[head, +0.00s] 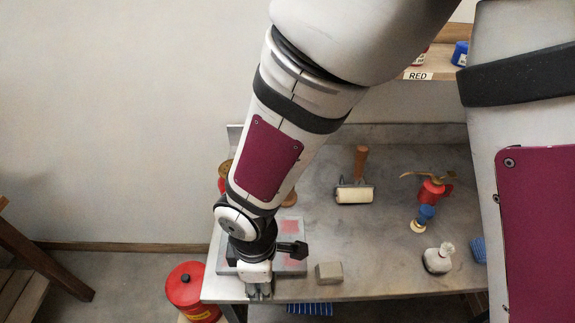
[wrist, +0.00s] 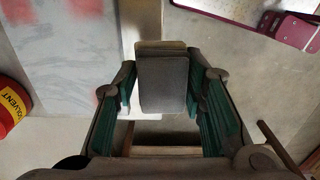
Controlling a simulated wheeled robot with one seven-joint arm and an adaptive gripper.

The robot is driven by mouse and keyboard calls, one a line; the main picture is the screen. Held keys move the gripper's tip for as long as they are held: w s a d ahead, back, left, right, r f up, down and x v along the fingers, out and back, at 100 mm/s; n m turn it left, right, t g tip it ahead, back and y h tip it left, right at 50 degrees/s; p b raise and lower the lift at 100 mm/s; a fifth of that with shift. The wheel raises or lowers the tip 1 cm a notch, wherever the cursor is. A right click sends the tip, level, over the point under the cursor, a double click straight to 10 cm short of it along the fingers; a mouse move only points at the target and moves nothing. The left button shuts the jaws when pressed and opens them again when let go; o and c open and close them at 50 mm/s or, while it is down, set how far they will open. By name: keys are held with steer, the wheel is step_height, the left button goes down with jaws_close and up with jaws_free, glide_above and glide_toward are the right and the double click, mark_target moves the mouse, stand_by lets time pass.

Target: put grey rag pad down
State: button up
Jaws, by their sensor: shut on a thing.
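In the wrist view the grey rag pad (wrist: 163,84) is a flat, dark grey rounded block between the two fingers of my gripper (wrist: 161,72). My gripper is shut on it. In the head view my gripper (head: 259,291) points down at the near left edge of the table (head: 380,285). The pad cannot be made out there, as the wrist and fingers cover it. I cannot tell whether the pad touches the surface below it.
A slab with red patches (head: 290,266) lies beside my gripper. A tan-grey block (head: 329,272) sits right of it. A red solvent can (head: 194,291) is below left.

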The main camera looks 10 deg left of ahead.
steer(key=w+a, duration=0.1)
steer(key=w, duration=0.3)
steer(key=w+a, duration=0.1)
steer(key=w, duration=0.3)
steer(key=w+a+f+p, duration=0.1)
steer(key=w, duration=0.3)
steer(key=shift+a+f, duration=0.1)
steer(key=shift+a, duration=0.15)
steer(key=shift+w+a+f+p, duration=0.15)
steer(key=shift+f+p, duration=0.1)
steer(key=shift+f, duration=0.65)
steer(key=shift+w+d+f+p, duration=0.15)
steer(key=shift+f+p, duration=0.1)
steer(key=shift+f, duration=0.65)
steer(key=shift+a+f, duration=0.1)
steer(key=o, duration=1.1)
steer(key=shift+o, duration=0.2)
step_height(320, 180, up, 12)
steer(key=b, duration=0.2)
